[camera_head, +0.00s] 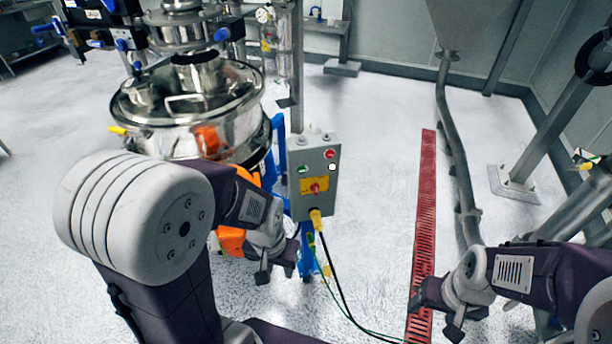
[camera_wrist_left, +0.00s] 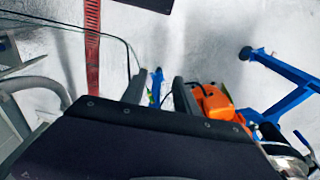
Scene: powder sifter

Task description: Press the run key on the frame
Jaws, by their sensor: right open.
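The grey control box (camera_head: 314,190) stands on a blue frame in the middle of the head view. Its front has a green key (camera_head: 303,169), a red key (camera_head: 330,154), a white key (camera_head: 332,167) and a red knob on a yellow plate (camera_head: 315,187). Which key is the run key cannot be read. My left gripper (camera_head: 276,270) is below and left of the box, apart from the keys. Its fingers stand apart and empty, also in the left wrist view (camera_wrist_left: 158,92). My right gripper (camera_head: 435,316) is open and empty at the lower right, over the floor drain.
The steel sifter (camera_head: 190,100) with orange parts stands left of the box. Black and green cables (camera_head: 340,300) hang from a yellow plug (camera_head: 316,218).

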